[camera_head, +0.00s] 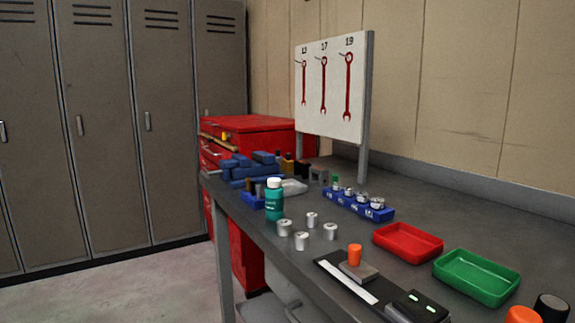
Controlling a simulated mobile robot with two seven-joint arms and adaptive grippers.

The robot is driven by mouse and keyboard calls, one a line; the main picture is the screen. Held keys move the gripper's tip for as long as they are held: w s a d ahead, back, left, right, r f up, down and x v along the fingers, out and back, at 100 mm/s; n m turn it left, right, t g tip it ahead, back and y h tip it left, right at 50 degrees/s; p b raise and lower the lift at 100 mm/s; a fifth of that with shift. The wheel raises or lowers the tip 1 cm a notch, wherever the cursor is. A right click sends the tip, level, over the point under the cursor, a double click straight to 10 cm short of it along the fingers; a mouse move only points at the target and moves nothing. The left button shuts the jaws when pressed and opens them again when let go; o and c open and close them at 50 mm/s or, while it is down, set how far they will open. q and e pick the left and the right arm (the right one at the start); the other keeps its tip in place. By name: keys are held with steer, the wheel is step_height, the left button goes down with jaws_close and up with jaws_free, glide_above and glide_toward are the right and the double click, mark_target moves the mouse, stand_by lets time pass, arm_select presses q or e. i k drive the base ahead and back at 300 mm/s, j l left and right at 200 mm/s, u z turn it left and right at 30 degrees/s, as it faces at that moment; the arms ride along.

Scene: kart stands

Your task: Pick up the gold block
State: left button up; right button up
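A small gold-brown block-like piece (287,166) stands among dark pieces at the back of the grey workbench (455,235), right of the blue blocks. It is too small to tell surely whether it is the gold block. A small yellow item (225,136) shows by the red tool chest (265,124); its shape is unclear. Neither of my grippers is in view.
A teal bottle (274,203) and several silver cylinders (330,231) stand near the bench's left edge. A red tray (408,242) and green tray (477,277) lie right. Floor left of the bench is clear.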

mark_target(286, 167)
steer(key=j+z, duration=0.1)
steer(key=z, duration=0.3)
steer(key=j+z, duration=0.1)
steer(key=z, duration=0.3)
steer(key=j+z, duration=0.15)
steer(key=z, duration=0.3)
steer(key=j+z, duration=0.35)
steer(key=j, duration=0.2)
steer(key=k+j+z, duration=0.15)
steer(key=j+z, duration=0.2)
steer(key=j, duration=0.2)
steer(key=k+j+z, duration=0.15)
steer(key=j, duration=0.25)
steer(key=k+j+z, duration=0.1)
steer(key=j, duration=0.25)
steer(key=k+j+z, duration=0.15)
steer(key=j, duration=0.2)
steer(key=k+j, duration=0.2)
steer(key=j, duration=0.15)
steer(key=k+j, duration=0.15)
steer(key=j, duration=0.2)
steer(key=k+j+z, duration=0.1)
steer(key=j, duration=0.25)
steer(key=k, duration=0.1)
